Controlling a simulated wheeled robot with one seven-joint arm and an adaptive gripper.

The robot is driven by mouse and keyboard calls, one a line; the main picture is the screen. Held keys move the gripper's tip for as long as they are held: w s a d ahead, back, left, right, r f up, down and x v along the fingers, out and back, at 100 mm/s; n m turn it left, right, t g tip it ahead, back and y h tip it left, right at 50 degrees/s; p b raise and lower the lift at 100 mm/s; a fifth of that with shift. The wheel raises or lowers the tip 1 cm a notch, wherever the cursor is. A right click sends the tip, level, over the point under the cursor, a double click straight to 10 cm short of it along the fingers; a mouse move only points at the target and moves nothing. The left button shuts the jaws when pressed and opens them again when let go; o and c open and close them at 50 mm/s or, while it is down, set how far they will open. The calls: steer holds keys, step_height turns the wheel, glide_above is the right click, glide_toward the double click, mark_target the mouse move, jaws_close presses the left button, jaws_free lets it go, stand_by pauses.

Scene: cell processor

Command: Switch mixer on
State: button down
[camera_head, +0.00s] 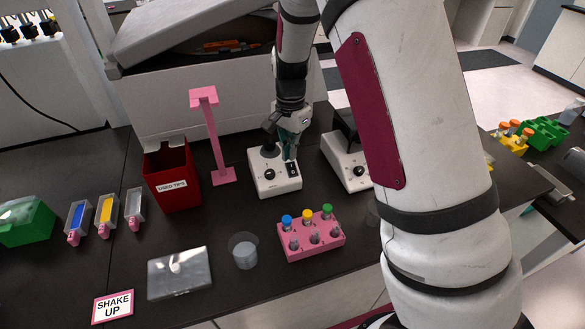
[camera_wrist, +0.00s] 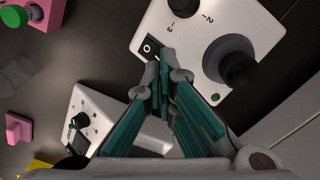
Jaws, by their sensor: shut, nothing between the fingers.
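The mixer (camera_head: 262,184) is a small white box with a black dial, a dark cup-like top and a black rocker switch (camera_head: 292,169). It stands on the dark bench in the middle of the head view. In the wrist view the mixer (camera_wrist: 180,45) fills the top, with the rocker switch (camera_wrist: 152,47) just beyond my fingertips and a small green dot near its corner. My gripper (camera_head: 290,156) points down at the switch side of the mixer. In the wrist view my gripper (camera_wrist: 163,62) is shut and empty, its tips at the switch edge; contact cannot be told.
A second white device (camera_head: 345,160) with a dial stands close to the right. A pink stand (camera_head: 213,140) and red used-tips bin (camera_head: 173,180) are on the left. A pink tube rack (camera_head: 312,243) and clear beaker (camera_head: 244,255) stand in front.

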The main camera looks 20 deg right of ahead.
mark_target(291, 164)
steer(key=shift+f, duration=1.1)
stand_by(0.6)
steer(key=shift+r, duration=0.1)
steer(key=shift+r+p, duration=0.7)
steer(key=shift+r, duration=2.7)
steer(key=s+r+n+t, duration=0.1)
steer(key=s+r+n, duration=0.2)
steer(key=s+r, duration=0.55)
steer(key=s+r+n+t, duration=0.2)
steer(key=s+r+n, duration=0.2)
steer(key=s, duration=0.6)
steer(key=s+r+n+t, duration=0.2)
steer(key=s+r+n, duration=0.3)
steer(key=s+r, duration=0.3)
steer(key=s, duration=0.3)
steer(key=shift+t, duration=0.3)
